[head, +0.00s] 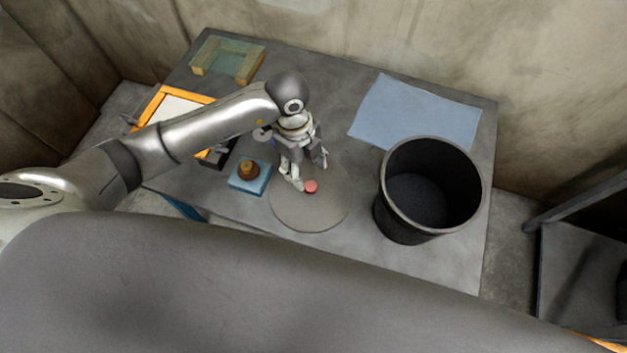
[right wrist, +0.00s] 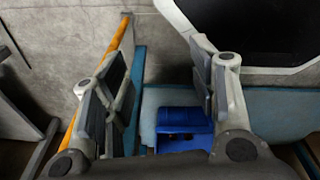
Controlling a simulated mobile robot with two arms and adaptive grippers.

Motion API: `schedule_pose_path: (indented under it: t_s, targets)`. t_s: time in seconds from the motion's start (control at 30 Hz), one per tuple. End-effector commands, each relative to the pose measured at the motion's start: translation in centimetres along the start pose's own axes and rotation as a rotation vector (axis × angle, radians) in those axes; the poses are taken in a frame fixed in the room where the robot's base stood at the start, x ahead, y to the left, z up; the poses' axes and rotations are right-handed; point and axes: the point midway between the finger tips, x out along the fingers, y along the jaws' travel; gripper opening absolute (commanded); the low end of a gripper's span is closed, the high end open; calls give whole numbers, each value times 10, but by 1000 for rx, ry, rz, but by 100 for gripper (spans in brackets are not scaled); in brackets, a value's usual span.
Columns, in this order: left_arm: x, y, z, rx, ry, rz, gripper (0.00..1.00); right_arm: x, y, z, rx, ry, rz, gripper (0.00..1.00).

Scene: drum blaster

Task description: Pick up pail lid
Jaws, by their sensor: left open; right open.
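The pail lid (head: 310,212) is a flat grey disc with a small red knob (head: 311,186), lying on the grey table near its front edge. My left gripper (head: 308,178) points down over the lid with its fingers apart, close around or beside the knob; I cannot tell whether they touch it. The black pail (head: 428,190) stands open and upright to the right of the lid. My right gripper (right wrist: 165,105) is open and empty in the right wrist view, away from the lid.
A blue sheet (head: 415,112) lies behind the pail. A blue block with a brown knob (head: 249,174) sits left of the lid. A greenish tray (head: 227,60) and an orange-framed panel (head: 172,108) are at the table's left. A blue object (right wrist: 182,120) shows beyond my right fingers.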

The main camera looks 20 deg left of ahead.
Motion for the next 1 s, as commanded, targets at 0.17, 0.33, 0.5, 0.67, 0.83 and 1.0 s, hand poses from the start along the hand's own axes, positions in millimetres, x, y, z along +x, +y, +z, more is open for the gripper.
schedule_pose_path:
  t_s: [0.17, 0.33, 0.5, 0.67, 0.83, 1.0]
  targets:
    - [28, 0, -1, 1, 5, 2, 54, -6, -8, 41, 1, -63, -9, 53]
    - [39, -1, -1, 3, 4, 0, 54, -9, -9, 50, 1, -77, -11, 53]
    - [58, -4, 0, 1, 6, 2, 54, -14, -6, 29, 1, -46, -7, 53]
    - [80, -6, 0, 3, 6, 0, 54, -16, -3, 10, 1, -16, -4, 53]
    - [89, -6, 1, 5, 6, -2, 54, -17, -3, 14, 1, -24, -4, 53]
    - [89, -6, 1, 5, 6, -2, 54, -17, -5, 25, 1, -41, -6, 53]
